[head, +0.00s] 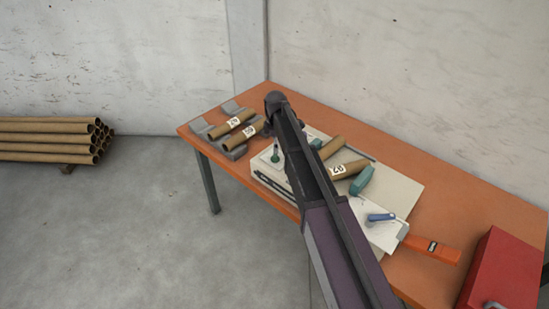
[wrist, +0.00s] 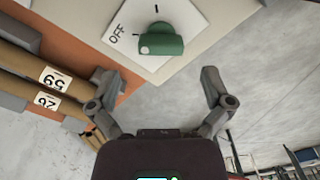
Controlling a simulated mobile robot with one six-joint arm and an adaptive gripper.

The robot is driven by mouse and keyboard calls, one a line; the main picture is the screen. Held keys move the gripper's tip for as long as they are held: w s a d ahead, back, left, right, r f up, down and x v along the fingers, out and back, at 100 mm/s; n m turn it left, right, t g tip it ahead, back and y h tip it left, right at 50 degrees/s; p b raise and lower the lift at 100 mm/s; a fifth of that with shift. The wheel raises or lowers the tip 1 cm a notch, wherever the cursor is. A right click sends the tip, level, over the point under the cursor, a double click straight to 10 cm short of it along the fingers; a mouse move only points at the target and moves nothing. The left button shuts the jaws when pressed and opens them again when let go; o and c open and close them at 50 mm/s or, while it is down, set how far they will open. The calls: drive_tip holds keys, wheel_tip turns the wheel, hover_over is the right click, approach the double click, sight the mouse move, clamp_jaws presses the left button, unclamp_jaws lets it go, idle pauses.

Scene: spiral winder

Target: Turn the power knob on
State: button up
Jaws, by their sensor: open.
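The power knob (wrist: 161,40) is a green knob on a white plate (wrist: 124,39) marked OFF. A small pale dot shows at the knob's left end, on the side of the OFF mark, and a short dark line stands above the knob. My gripper (wrist: 163,80) is open and empty in the wrist view, its fingers apart on either side below the knob and not touching it. In the head view the knob (head: 275,157) is small, at the near left part of the winder (head: 399,192). My arm hides part of the winder there, and the fingers are hard to make out.
The winder stands on an orange table (head: 450,215). Cardboard tubes with number labels (head: 232,124) lie in grey holders at the left. The floor in front is clear.

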sight(275, 156)
drive_tip(key=shift+f+b, duration=2.05)
drive_tip(key=shift+f, duration=0.3)
drive_tip(key=c, duration=1)
